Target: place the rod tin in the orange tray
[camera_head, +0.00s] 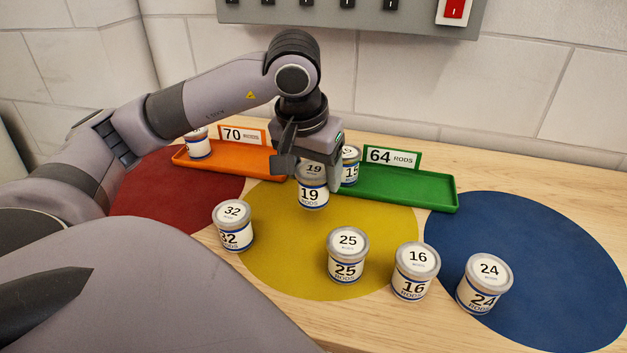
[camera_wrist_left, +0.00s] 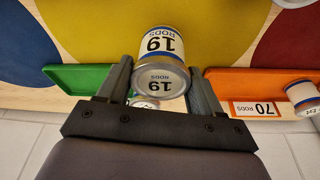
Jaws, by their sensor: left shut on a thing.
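My left gripper (camera_head: 312,165) is shut on the tin marked 19 (camera_head: 313,196), with a finger on each side, as the left wrist view also shows (camera_wrist_left: 160,62). In the head view the tin appears over the back of the yellow circle, between the two trays. The tin's height above the bench is hard to tell. My right gripper is not in view.
The green tray (camera_head: 415,195) with a 64 rods sign (camera_head: 393,157) holds a tin marked 15 (camera_head: 350,165). Tins marked 32 (camera_head: 233,226), 25 (camera_head: 347,255), 16 (camera_head: 414,271) and 24 (camera_head: 483,284) stand in front. The orange tray's right part is bare.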

